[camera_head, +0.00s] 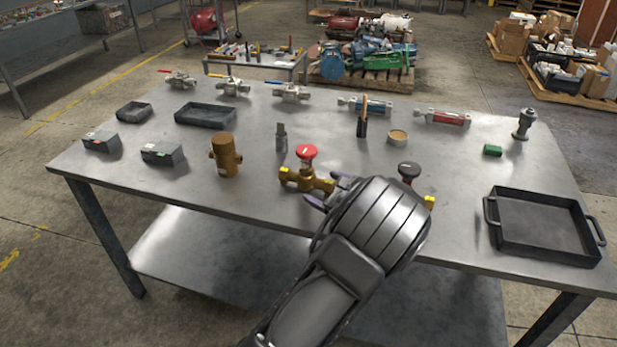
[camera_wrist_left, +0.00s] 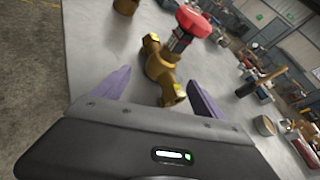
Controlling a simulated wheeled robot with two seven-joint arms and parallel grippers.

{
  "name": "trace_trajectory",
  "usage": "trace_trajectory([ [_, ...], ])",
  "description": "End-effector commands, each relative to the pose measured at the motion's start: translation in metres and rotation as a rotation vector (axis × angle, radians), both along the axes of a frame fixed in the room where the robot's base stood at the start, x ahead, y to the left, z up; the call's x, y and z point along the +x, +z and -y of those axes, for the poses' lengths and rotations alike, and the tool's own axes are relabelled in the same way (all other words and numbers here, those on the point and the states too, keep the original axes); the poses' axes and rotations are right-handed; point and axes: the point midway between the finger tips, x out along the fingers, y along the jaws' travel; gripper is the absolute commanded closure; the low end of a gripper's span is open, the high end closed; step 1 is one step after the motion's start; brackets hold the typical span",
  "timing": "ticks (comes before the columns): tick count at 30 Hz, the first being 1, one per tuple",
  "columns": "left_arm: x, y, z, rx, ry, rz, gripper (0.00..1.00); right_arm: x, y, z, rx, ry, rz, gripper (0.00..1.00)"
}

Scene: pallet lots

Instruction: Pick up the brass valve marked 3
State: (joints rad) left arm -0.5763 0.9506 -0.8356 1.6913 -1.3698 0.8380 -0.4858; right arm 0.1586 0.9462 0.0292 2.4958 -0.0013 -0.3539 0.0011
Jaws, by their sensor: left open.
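A brass valve with a red handwheel (camera_head: 306,167) stands on the steel table; I cannot read a number on it. My left gripper (camera_head: 325,193) is open, with its purple-grey fingers right beside this valve. In the left wrist view the valve (camera_wrist_left: 161,70) lies ahead, with its near brass end between the open fingers (camera_wrist_left: 158,95). A second brass valve with a black handwheel (camera_head: 409,171) stands to the right, partly hidden behind my left arm. A plain brass fitting (camera_head: 226,155) stands to the left. My right gripper is out of view.
Several lever valves (camera_head: 233,87) line the back.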

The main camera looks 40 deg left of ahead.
Motion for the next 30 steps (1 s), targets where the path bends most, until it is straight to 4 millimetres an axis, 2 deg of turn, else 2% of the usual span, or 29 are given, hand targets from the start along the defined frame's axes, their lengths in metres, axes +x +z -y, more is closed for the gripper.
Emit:
trace_trajectory([
  [4, 0.001, -0.001, -0.004, 0.001, 0.001, 0.000, 0.19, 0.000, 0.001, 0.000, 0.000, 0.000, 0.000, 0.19],
  [10, 0.007, -0.008, -0.021, 0.001, 0.002, -0.002, 0.19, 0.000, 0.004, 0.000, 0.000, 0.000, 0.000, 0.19],
  [22, 0.010, -0.010, -0.027, 0.000, 0.001, 0.000, 0.19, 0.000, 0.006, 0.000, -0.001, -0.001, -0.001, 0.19],
  [30, 0.022, -0.021, -0.060, 0.001, 0.002, -0.002, 0.19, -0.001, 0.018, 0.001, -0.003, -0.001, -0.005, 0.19],
])
